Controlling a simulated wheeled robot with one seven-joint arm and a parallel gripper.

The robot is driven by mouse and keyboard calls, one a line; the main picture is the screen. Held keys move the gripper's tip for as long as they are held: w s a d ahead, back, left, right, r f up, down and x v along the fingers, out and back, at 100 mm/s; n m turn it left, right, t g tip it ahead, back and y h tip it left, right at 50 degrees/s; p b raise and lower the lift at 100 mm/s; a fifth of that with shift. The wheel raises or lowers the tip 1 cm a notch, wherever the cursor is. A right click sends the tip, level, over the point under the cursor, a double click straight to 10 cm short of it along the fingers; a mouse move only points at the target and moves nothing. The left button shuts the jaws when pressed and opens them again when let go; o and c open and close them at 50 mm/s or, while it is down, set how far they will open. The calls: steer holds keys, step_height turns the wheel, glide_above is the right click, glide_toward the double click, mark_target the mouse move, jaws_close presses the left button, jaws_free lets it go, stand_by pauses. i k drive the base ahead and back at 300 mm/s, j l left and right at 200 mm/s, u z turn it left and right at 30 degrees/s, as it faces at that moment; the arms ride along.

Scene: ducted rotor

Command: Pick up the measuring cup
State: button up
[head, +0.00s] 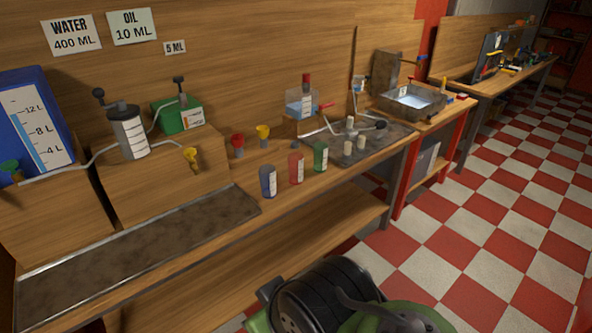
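Several small cylinders with white marked labels stand upright in a row near the front edge of the wooden bench: a blue one (268,181), a red one (296,167) and a green one (320,156). They look like measuring cups; I cannot tell which one the task means. They stand apart and nothing touches them. My gripper is not in view; only a dark and green part, seemingly of my own arm, shows at the bottom.
A metal tray (60,277) lies on the bench (215,225) at left. Red (237,141) and yellow (263,131) funnels stand behind the cylinders. Checkered floor (470,245) is clear.

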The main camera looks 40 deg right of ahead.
mark_target(320, 149)
steer(key=z, duration=1.35)
steer(key=i+l+u, duration=0.15)
steer(key=i+u, duration=0.3)
steer(key=i+l+u, duration=0.4)
steer(key=i, duration=0.15)
steer(key=i+l+u, duration=0.45)
